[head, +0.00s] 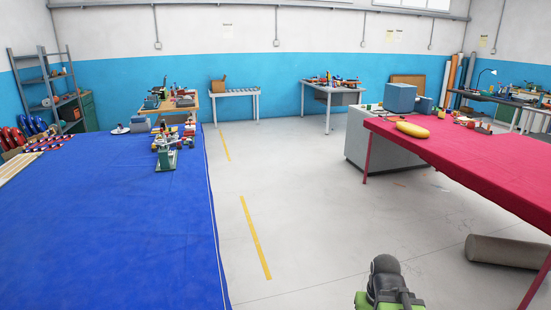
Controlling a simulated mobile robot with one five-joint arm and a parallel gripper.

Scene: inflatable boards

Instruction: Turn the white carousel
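A small white round disc (120,130) with a small dark thing on top sits at the far edge of the blue-covered table. It may be the white carousel, but it is too small to be sure. At the bottom edge is a black and green part that looks like my arm. No gripper fingers show, so I cannot see whether my gripper is open or shut. It is far from the white disc, with the blue table and open floor between them.
The blue table (110,220) fills the left, with a green machine (168,158) and small parts at its far right corner. A red table (480,165) with a yellow object (412,130) stands at right. A grey roll (508,251) lies on the floor. The middle aisle is clear.

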